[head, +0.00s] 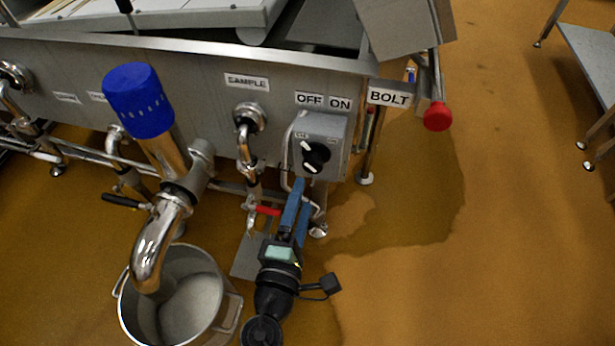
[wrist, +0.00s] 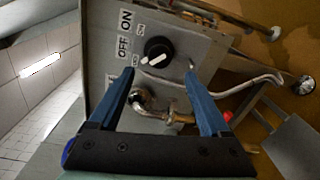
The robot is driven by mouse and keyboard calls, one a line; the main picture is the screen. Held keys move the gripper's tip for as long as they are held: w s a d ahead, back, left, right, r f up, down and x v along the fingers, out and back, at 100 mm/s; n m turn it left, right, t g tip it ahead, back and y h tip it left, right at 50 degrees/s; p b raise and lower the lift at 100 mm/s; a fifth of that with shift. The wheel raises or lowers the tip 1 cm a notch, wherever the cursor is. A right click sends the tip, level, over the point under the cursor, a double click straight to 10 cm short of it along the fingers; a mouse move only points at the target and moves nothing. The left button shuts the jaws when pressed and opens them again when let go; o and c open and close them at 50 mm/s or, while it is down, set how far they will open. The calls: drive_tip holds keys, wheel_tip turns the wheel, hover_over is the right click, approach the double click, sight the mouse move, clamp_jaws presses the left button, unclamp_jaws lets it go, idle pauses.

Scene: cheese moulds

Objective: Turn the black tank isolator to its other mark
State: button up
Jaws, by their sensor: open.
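The black tank isolator (head: 316,154) is a round knob with a white pointer bar, on the front of a grey box (head: 333,130) below the labels OFF and ON. It also shows in the wrist view (wrist: 158,49). Its white pointer slants toward the small mark on the OFF side. My gripper (head: 299,190) is open, its two blue fingers spread just below the knob in the head view. In the wrist view its fingertips (wrist: 159,70) lie on either side of the knob's lower part in the picture, with nothing between them; contact cannot be told.
A steel valve with a blue cap (head: 139,101) stands left, above a steel pot (head: 186,300). A sample pipe (head: 247,128) and red-handled tap (head: 266,211) are close beside my gripper. A red knob (head: 438,116) sticks out at right.

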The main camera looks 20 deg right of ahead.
drive_tip(key=v, duration=0.5)
drive_tip(key=shift+s+a, duration=0.1)
drive_tip(key=shift+s, duration=0.05)
idle(0.3)
drive_tip(key=w+a+r+m+t+y, duration=0.1)
drive_tip(key=w+r+m+t, duration=0.2)
drive_tip(key=r, duration=0.8)
drive_tip(key=w+a+r+m+t+y, duration=0.1)
drive_tip(key=w+r+m, duration=0.35)
drive_tip(key=r, duration=0.65)
drive_tip(key=w+a+r+m+t+y, duration=0.1)
drive_tip(key=w+r+m+t, duration=0.3)
drive_tip(key=r, duration=0.7)
drive_tip(key=s+a+r+m+t+y+p, duration=0.15)
drive_tip(key=s+r, duration=0.25)
drive_tip(key=r, duration=0.4)
drive_tip(key=s+a+r+t+y, duration=0.25)
drive_tip(key=s+r, duration=0.25)
drive_tip(key=r, duration=0.3)
drive_tip(key=s+a+r+t+y+p, duration=0.1)
drive_tip(key=s+r+y, duration=0.25)
drive_tip(key=r, duration=0.55)
wheel_tip(320, 180, up, 35)
drive_tip(key=p, duration=3.5)
drive_tip(key=shift+f+h, duration=0.25)
drive_tip(key=shift+h, duration=0.1)
